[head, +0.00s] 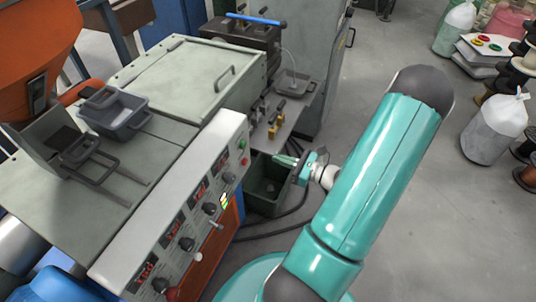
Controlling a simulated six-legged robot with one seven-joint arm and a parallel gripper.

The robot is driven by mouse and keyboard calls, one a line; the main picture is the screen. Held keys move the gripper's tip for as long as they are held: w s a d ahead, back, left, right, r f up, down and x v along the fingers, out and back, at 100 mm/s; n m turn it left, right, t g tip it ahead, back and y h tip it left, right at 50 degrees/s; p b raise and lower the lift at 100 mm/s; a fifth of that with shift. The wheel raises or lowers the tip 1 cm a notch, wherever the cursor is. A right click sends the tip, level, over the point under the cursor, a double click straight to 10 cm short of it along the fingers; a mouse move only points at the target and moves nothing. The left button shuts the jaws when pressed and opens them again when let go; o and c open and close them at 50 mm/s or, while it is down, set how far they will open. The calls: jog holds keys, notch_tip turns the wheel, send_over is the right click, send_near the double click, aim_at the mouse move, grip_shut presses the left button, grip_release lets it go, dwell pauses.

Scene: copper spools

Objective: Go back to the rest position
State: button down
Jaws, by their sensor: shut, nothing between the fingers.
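My gripper (283,158) shows in the head view at the end of my teal arm, right of the machine's control panel (190,205). Its fingers point left and are shut with nothing between them. They appear over the dark green bin (265,188) and just below the machine's small outlet shelf (283,125). Whether they touch either one cannot be told. My arm's large link hides part of the floor behind it.
A grey tray (115,117) sits on the machine top near an orange hopper (35,40). Dark cables lie on the floor by the bin. White sacks (494,125) and spools (525,178) stand at the right. Open floor (440,220) lies right of my arm.

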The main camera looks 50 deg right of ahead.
jog(key=shift+v, duration=1.05)
jog(key=shift+s, duration=0.1)
jog(key=w+a+r+n+g+y, duration=0.2)
jog(key=a+r+n+g, duration=0.3)
jog(key=a+n+g, duration=0.4)
jog(key=w+a+r+n+g+y, duration=0.2)
jog(key=a+r+n+g, duration=0.2)
jog(key=a+r+n, duration=0.5)
jog(key=s+a+r+n+h, duration=0.2)
jog(key=a+r+n+h, duration=0.2)
jog(key=a+r+n, duration=0.2)
jog(key=s+a+r+n+t+h, duration=0.1)
jog(key=s+a+r+n+h, duration=0.2)
jog(key=a+r+n+h, duration=0.2)
jog(key=a+r+n, duration=0.1)
jog(key=a+n, duration=0.1)
jog(key=n, duration=0.1)
jog(key=shift+s+t+h, duration=0.25)
jog(key=shift+t+h, duration=0.05)
